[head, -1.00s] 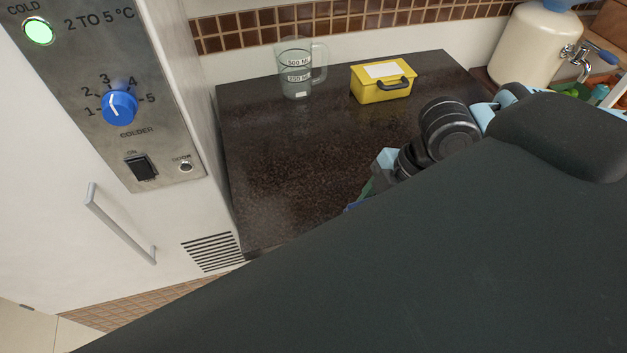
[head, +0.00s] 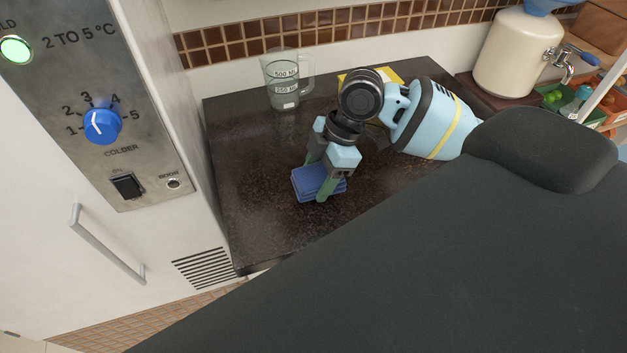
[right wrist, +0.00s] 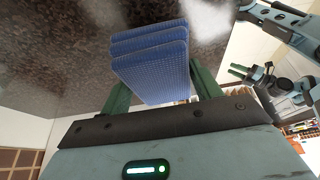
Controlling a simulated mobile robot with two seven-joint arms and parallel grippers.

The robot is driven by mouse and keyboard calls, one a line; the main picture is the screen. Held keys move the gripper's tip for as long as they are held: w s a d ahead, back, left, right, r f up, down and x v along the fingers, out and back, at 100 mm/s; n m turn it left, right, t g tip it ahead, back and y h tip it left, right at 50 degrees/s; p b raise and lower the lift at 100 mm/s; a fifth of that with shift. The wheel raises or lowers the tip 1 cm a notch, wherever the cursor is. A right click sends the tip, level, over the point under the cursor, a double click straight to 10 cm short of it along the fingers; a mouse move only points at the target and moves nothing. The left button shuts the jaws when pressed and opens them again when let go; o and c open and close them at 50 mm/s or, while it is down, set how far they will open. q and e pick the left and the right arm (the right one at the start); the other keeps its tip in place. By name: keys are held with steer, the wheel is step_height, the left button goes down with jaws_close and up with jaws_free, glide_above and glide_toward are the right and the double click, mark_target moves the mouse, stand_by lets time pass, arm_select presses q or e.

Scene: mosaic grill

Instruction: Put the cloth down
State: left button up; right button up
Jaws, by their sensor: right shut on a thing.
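The blue folded cloth (head: 318,183) is in my right gripper (head: 322,186), over the dark countertop (head: 265,225). The gripper's green fingers are shut on opposite sides of the cloth. In the right wrist view the cloth (right wrist: 150,62) shows as stacked layers between the two fingers (right wrist: 158,92). I cannot tell whether the cloth touches the counter. In the right wrist view another gripper (right wrist: 262,75), open and empty, shows at the right, away from the cloth; it looks like my left one. My left gripper is not in the head view.
A clear measuring jug (head: 286,82) stands at the back of the counter. A yellow box (head: 398,74) is partly hidden behind my right arm. A white cabinet with a control panel (head: 95,90) borders the counter's left side. The counter's front left is clear.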

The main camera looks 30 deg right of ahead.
mark_target(314, 181)
steer(key=shift+w, duration=0.5)
steer(key=shift+w+a+f, duration=0.1)
steer(key=shift+w+f, duration=0.05)
steer(key=shift+f, duration=0.2)
step_height(314, 181, down, 2)
steer(key=shift+f, duration=0.45)
